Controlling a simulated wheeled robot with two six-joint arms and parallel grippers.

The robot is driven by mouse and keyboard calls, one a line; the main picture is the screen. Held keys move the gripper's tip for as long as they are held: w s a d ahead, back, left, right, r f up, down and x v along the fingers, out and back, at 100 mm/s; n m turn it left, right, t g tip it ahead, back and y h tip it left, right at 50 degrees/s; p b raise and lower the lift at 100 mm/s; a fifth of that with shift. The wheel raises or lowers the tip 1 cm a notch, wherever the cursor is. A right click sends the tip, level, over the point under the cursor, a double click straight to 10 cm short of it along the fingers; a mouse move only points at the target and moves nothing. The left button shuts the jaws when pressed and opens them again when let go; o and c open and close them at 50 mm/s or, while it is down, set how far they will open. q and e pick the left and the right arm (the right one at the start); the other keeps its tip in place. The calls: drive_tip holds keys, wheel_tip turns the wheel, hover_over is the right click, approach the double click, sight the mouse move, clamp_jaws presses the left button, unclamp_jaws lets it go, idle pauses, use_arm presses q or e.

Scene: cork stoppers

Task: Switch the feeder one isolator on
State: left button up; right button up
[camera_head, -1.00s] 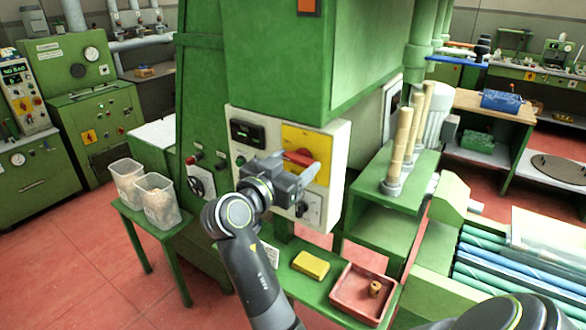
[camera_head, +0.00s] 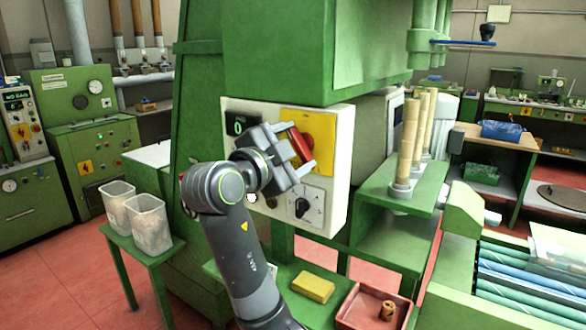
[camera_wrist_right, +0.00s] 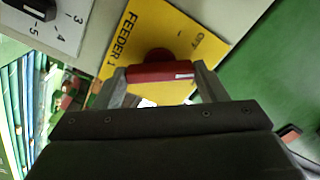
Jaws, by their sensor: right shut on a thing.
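The feeder one isolator is a red handle (camera_head: 300,146) on a yellow plate (camera_head: 322,168) at the upper right of the white control panel. In the right wrist view the plate (camera_wrist_right: 135,38) reads "FEEDER 1" and "OFF". My right gripper (camera_head: 303,150) is shut on the red handle, with one finger at each end of it in the wrist view (camera_wrist_right: 160,73). The handle is tilted in the head view. The far side of the handle and part of the plate's lettering are hidden. My left gripper is not in view.
A black rotary selector (camera_head: 302,207) sits below the plate, and a digital display (camera_head: 238,127) is on the panel's left. Below are a yellow block (camera_head: 313,287) and a red tray (camera_head: 362,312) with a cork. Stacked cork columns (camera_head: 404,150) stand right of the panel.

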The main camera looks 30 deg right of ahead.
drive_tip(key=m+b, duration=0.5)
drive_tip(key=shift+m, duration=0.3)
drive_tip(key=shift+r+m+b, duration=0.1)
drive_tip(key=shift+m+b, duration=0.6)
drive_tip(key=shift+b, duration=0.1)
drive_tip(key=shift+r, duration=0.1)
drive_tip(key=o, duration=1)
drive_tip(key=shift+w+d, duration=0.15)
